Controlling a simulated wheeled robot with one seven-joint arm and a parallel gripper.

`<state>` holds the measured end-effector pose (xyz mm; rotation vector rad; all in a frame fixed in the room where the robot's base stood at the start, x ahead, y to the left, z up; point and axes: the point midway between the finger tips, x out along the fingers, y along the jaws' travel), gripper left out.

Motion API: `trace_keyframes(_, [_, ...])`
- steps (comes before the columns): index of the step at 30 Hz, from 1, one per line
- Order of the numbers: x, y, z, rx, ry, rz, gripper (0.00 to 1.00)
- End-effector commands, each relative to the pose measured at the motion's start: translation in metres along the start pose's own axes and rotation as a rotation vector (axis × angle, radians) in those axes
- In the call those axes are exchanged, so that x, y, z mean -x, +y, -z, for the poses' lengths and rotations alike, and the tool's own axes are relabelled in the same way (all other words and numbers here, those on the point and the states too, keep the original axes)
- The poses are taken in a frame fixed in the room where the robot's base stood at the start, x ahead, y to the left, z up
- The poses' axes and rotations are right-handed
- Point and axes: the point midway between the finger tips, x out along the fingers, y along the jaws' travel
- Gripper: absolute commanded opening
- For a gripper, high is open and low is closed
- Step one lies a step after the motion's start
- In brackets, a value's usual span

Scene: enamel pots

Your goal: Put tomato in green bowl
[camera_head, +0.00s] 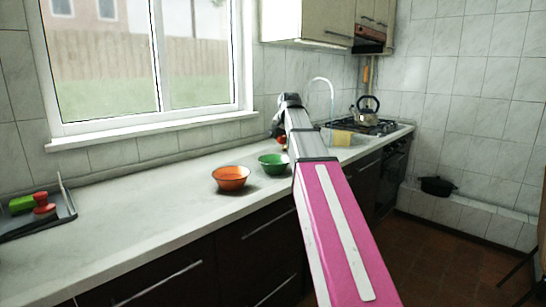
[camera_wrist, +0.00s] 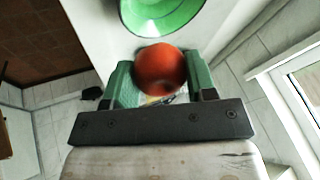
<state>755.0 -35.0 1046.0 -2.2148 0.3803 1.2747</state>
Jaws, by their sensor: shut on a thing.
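The red tomato (camera_wrist: 160,70) is between the two green fingers of my gripper (camera_wrist: 160,82) in the wrist view, and my gripper is shut on it. In the head view a small bit of red, likely the tomato, shows at the arm's end (camera_head: 281,139), above the counter. The green bowl (camera_head: 273,163) stands on the counter, in front of and a little left of my gripper. Its green and white inside also shows at the top of the wrist view (camera_wrist: 163,14), just beyond the tomato, and looks empty where visible. The tomato is apart from the bowl in the head view.
An orange bowl (camera_head: 231,177) stands left of the green bowl. A dish rack (camera_head: 66,213) with red and green things is at the far left. A kettle (camera_head: 367,107) sits on the stove behind my arm. The counter between rack and orange bowl (camera_head: 140,207) is clear.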

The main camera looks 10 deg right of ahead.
Motion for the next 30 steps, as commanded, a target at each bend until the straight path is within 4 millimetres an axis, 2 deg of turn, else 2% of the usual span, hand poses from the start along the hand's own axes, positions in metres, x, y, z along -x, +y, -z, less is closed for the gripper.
trace_keyframes(15, [-0.098, -0.037, 0.04, 0.001, -0.001, -0.001, 0.27])
trace_keyframes(22, [-0.115, -0.042, 0.045, 0.001, 0.0, 0.0, 0.27])
trace_keyframes(26, [-0.123, -0.039, 0.04, 0.001, -0.001, 0.0, 0.27])
trace_keyframes(30, [-0.139, -0.032, 0.032, 0.001, -0.001, 0.0, 0.27])
